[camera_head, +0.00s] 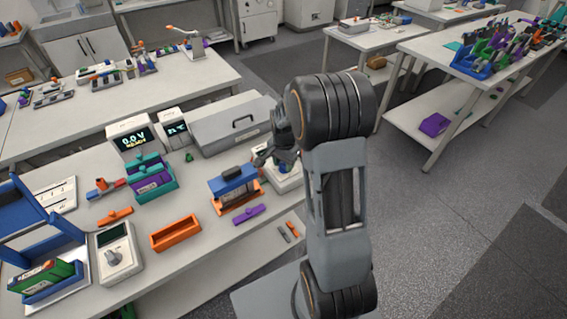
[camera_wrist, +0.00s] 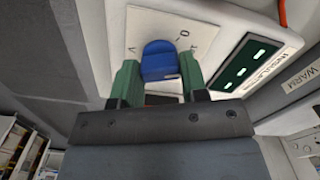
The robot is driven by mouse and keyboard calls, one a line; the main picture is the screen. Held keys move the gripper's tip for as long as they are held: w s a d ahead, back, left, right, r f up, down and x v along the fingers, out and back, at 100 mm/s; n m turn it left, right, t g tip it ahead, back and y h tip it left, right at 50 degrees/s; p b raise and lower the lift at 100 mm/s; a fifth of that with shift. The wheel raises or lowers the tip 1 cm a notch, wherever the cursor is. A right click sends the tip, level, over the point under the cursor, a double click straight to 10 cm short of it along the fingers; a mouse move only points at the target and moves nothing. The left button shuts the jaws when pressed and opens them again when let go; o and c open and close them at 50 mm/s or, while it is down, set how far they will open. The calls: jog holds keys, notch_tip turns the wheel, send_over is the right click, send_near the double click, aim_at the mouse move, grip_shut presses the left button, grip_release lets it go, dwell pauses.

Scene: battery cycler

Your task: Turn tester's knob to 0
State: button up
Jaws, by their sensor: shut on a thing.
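In the wrist view a blue knob (camera_wrist: 158,58) sits on a pale dial plate (camera_wrist: 150,27) with printed marks, one looking like a 0 to the knob's upper right. The tester's dark green display (camera_wrist: 251,62) shows white dashes beside it. My gripper (camera_wrist: 160,67) has its two green fingers on either side of the knob and is shut on it. The knob's pointer is not clear. In the head view my gripper (camera_head: 272,157) is at the white tester (camera_head: 288,181) on the bench's right end; my arm hides part of it.
A blue-and-orange fixture (camera_head: 235,187) stands just left of the tester. A grey case (camera_head: 232,122) lies behind it. An orange tray (camera_head: 175,233), a purple piece (camera_head: 249,214) and another meter with a grey knob (camera_head: 118,254) are on the bench.

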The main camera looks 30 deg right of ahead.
aim_at(284, 164)
jog(key=n+b, duration=0.1)
jog(key=n, duration=0.2)
jog(key=shift+f+n, duration=0.1)
jog(key=shift+n, duration=0.2)
jog(key=shift+n+b, duration=0.7)
jog(key=shift+n, duration=1.1)
jog(key=o, duration=0.9)
notch_tip(284, 164, up, 14)
jog(key=shift+b, duration=0.5)
